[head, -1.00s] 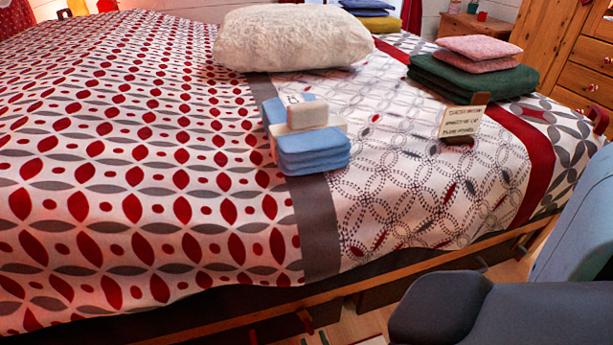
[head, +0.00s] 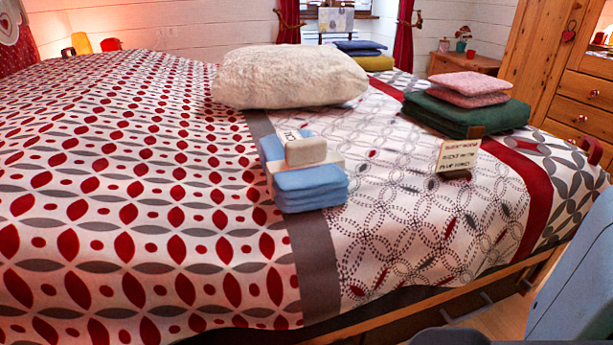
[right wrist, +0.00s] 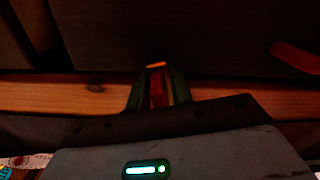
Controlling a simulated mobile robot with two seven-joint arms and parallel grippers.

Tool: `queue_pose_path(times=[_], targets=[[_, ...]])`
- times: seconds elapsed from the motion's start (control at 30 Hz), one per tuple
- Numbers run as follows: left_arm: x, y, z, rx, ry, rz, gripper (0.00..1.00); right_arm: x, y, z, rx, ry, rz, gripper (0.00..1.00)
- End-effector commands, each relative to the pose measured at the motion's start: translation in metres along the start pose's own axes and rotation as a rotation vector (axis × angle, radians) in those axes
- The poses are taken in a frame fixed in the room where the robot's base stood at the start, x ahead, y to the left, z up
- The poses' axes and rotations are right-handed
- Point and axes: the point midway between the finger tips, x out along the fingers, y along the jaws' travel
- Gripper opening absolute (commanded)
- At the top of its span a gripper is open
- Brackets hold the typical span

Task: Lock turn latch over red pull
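In the right wrist view my right gripper (right wrist: 157,88) points at a wooden rail (right wrist: 60,94). Its two dark fingers stand on either side of a narrow reddish piece with an orange end (right wrist: 156,66). This piece may be the turn latch; the dark picture does not show whether the fingers press on it. A red-orange bar (right wrist: 296,58), perhaps the red pull, lies against the dark panel (right wrist: 190,35) at right, apart from the fingers. The head view does not show the latch, the pull or either gripper. My left arm is not in view.
The bed (head: 130,215) fills the head view. It holds a cream pillow (head: 290,77), folded blue cloths (head: 310,188), a small sign (head: 456,157) and green towels (head: 465,114). A wooden bed rail (head: 480,294) runs along the near edge. Floor shows at lower right.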

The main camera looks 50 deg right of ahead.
Motion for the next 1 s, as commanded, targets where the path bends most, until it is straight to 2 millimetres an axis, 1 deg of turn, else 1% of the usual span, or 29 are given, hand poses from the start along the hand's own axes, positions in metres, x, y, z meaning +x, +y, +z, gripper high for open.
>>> queue_pose_path(times=[0.03,0.07,0.23,0.53,0.67,0.9,0.93,1.0], targets=[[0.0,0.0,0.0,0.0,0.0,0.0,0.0,0.0,0.0,0.0,0.0,0.0,0.0,0.03],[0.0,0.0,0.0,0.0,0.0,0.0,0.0,0.0,0.0,0.0,0.0,0.0,0.0,0.0],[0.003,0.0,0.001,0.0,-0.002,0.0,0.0,-0.001,-0.002,0.001,0.038,-0.002,0.002,0.0],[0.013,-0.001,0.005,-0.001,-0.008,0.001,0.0,-0.001,-0.012,0.0,0.258,-0.002,0.003,0.0],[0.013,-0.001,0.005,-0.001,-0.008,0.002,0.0,-0.001,-0.013,-0.001,0.287,-0.001,0.0,0.0],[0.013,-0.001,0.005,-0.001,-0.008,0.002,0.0,-0.001,-0.013,-0.001,0.287,-0.002,-0.001,0.0],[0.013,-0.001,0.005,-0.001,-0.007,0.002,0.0,-0.001,-0.013,-0.001,0.287,-0.002,-0.001,0.24],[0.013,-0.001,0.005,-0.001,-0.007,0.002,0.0,-0.001,-0.013,-0.001,0.287,-0.002,-0.001,0.33]])
